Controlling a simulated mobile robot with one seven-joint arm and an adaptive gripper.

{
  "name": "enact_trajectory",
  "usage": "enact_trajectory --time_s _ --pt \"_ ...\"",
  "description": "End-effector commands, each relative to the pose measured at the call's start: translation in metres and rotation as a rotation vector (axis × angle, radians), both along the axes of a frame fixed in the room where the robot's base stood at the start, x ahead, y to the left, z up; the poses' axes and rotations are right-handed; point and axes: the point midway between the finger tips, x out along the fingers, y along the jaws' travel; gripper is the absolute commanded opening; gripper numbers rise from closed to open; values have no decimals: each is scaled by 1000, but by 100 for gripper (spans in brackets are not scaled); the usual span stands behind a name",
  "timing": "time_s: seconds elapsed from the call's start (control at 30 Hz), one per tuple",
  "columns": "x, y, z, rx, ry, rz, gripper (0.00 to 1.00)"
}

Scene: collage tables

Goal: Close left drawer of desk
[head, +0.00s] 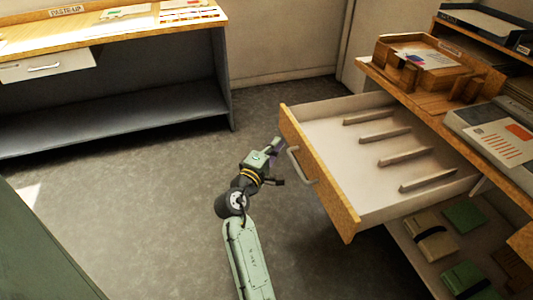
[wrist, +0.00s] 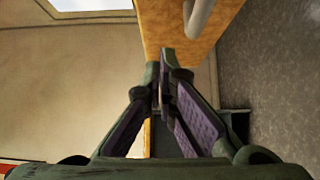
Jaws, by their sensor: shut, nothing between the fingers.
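The desk (head: 375,75) on the right has a drawer (head: 345,195) pulled far out, with a wooden front (head: 318,180), a grey bar handle (head: 300,165) and a white inside with several dividers. My gripper (head: 278,145) is shut and empty, beside the outer face of the drawer front, near its far end and the handle. In the wrist view my gripper (wrist: 168,55) has its fingertips together, overlapping the wooden front (wrist: 172,28) in the picture, with the handle (wrist: 199,14) just to the right. I cannot tell whether the fingertips touch the front.
Wooden trays (head: 430,62) and a grey printed box (head: 495,135) stand on the desk top. A lower shelf (head: 425,265) holds green and tan boxes. Another table (head: 110,45) with a white drawer front (head: 45,66) stands at the back left. The grey floor (head: 140,190) between is clear.

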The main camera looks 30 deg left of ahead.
Motion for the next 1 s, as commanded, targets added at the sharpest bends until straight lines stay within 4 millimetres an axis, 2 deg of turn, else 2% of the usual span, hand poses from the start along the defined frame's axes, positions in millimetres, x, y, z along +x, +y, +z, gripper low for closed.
enact_trajectory --time_s 0.1,0.23,0.77,0.87,1.0 --pt "14 -14 1 0 2 -3 0" --pt "24 -21 0 1 2 -1 0" --pt "30 -25 0 1 0 1 0" --pt "37 -28 0 1 0 -2 0" --pt "58 -35 1 1 0 -5 0"
